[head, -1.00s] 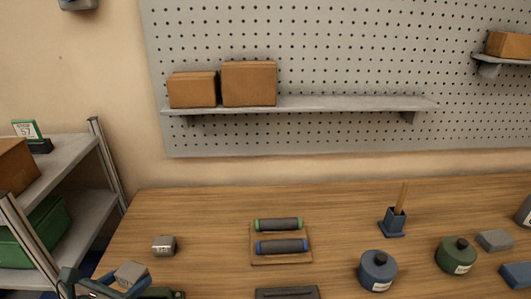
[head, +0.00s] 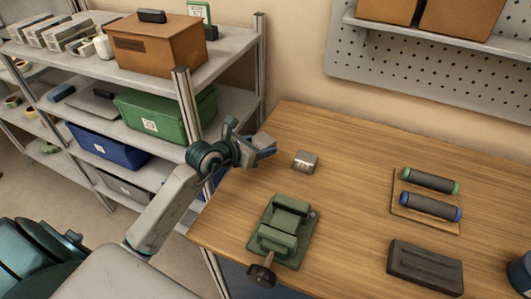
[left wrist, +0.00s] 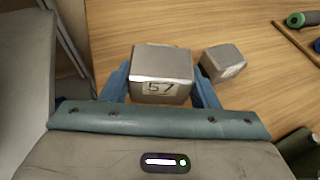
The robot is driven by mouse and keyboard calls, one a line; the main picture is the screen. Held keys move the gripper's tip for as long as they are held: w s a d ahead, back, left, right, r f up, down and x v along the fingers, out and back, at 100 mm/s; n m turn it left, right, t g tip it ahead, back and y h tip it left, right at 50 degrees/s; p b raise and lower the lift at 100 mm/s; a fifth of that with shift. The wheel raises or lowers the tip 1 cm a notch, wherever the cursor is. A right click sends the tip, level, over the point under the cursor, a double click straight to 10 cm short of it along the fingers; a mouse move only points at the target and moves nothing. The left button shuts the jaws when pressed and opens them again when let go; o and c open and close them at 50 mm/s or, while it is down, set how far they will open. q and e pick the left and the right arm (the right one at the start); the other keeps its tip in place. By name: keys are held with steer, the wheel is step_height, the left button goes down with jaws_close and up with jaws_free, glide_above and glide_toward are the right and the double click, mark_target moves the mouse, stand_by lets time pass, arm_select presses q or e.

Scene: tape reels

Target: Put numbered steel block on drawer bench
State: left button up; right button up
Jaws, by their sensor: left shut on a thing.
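My left gripper (head: 264,147) is shut on a steel block (left wrist: 160,78) with a label reading 57. In the left wrist view the block sits between the two blue fingers, label towards the camera. In the head view the gripper is at the left edge of the wooden bench top (head: 350,140), and the held block is hard to make out. How high it is above the wood I cannot tell. A second steel block (head: 305,161) with a label rests on the bench just right of the gripper; it also shows in the left wrist view (left wrist: 223,62). My right gripper is not in view.
A green vise (head: 285,230) stands at the bench's near left. A board with two rollers (head: 425,205) and a dark block (head: 426,267) lie to the right. Shelving with a green bin (head: 165,115) and a cardboard box (head: 155,45) stands left. Bare wood lies between vise and rollers.

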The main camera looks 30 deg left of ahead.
mark_target(261, 164)
arm_select(q)
steer(key=shift+f, duration=0.6)
step_height(261, 164, down, 3)
steer(key=shift+f, duration=0.15)
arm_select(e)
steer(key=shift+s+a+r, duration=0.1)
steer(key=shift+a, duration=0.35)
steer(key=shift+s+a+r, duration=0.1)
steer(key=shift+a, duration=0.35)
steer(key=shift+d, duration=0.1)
arm_select(q)
steer(key=shift+f, duration=0.1)
steer(key=o, duration=1.2)
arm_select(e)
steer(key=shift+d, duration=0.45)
